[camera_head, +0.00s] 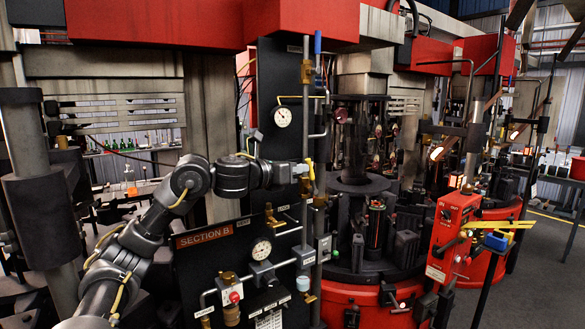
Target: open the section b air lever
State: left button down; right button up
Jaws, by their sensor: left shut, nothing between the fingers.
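The dark Section B panel (190,270) stands in the middle, with an orange "SECTION B" sign (205,235) at its left. My left arm comes in from the lower left, and my left gripper (302,170) is at the pipework on the panel's right side. It is shut and empty. A small yellow handle (310,168) shows right at its fingertips; I cannot tell whether they touch. An upright blue handle (317,42) is on the pipe near the panel's top. A brass valve (270,216) sits below the gripper. The small labels are unreadable, so I cannot tell which is the air lever.
Gauges sit above (283,117) and below (261,250) my gripper. A red control box (452,235) and the red-based moulding machine (365,300) stand to the right.

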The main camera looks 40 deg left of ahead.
aim_at(307, 161)
pick_arm(q)
jog(key=shift+w+d+r+p, duration=0.25)
jog(key=shift+w+r, duration=0.15)
jog(key=shift+w, duration=0.2)
jog(key=shift+w+d+r+p, duration=0.1)
jog(key=shift+w+r+p, duration=0.2)
jog(key=shift+w, duration=0.25)
jog(key=shift+r, duration=0.15)
pick_arm(e)
jog(key=shift+r, duration=0.75)
jog(key=shift+d, duration=0.1)
pick_arm(q)
jog(key=shift+s, duration=0.15)
jog(key=s, duration=0.2)
jog(key=shift+s+a, duration=0.2)
jog(key=shift+s, duration=0.1)
jog(key=s+r+b, duration=0.1)
jog(key=s+r, duration=0.6)
jog(key=s, duration=0.1)
jog(key=shift+s+a, duration=0.15)
jog(key=shift+a, duration=0.2)
pick_arm(e)
jog(key=shift+s+f, duration=0.4)
jog(key=shift+f, duration=0.35)
